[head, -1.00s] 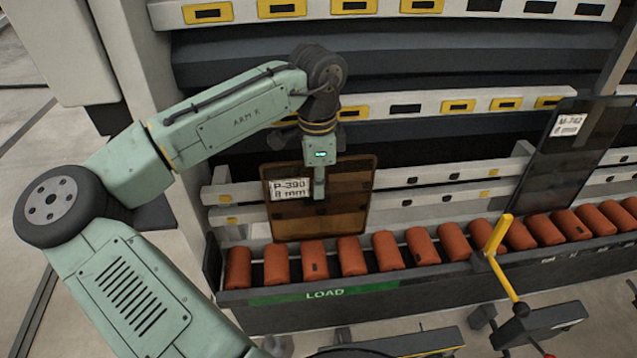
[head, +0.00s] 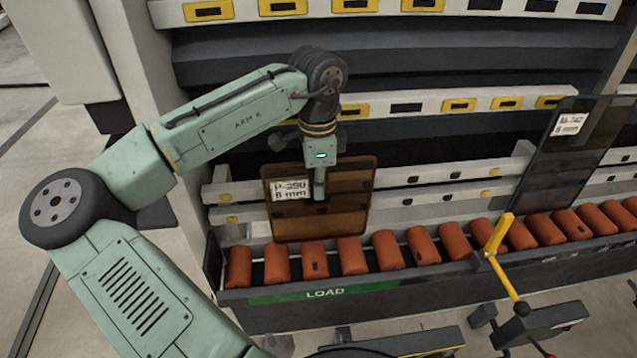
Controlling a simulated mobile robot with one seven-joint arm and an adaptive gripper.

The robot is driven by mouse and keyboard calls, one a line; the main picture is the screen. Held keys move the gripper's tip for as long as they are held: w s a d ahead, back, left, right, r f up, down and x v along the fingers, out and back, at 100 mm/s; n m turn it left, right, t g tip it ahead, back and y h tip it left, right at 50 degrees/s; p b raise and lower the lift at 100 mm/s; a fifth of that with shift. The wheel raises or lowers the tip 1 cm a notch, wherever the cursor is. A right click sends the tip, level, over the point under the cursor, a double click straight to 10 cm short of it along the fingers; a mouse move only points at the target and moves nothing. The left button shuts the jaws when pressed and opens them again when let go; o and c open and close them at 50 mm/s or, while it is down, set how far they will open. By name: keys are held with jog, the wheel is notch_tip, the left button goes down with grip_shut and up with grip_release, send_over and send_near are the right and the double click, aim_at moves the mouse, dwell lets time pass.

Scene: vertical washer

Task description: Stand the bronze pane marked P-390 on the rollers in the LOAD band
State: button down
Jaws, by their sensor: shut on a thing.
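I cannot tell whether that edge touches the rollers. My gripper (head: 319,190) is shut on the pane at its upper middle, reaching down from above. The fingers cover a small part of the pane beside the label.
A dark grey pane (head: 566,160) with a white label leans upright farther right along the rollers. Pale rails (head: 420,195) run behind the bronze pane.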

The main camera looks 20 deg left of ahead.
jog(key=shift+f, duration=0.2)
jog(key=c, duration=1.7)
grip_release()
jog(key=r, duration=1.2)
jog(key=shift+w+a, duration=0.1)
jog(key=shift+w, duration=0.15)
jog(key=r+p, duration=0.2)
jog(key=r, duration=0.1)
jog(key=r+p, duration=0.3)
jog(key=w+r+p, duration=0.1)
jog(key=r+p, duration=0.1)
jog(key=r, duration=0.2)
jog(key=shift+a+p, duration=0.15)
jog(key=shift+p, duration=0.25)
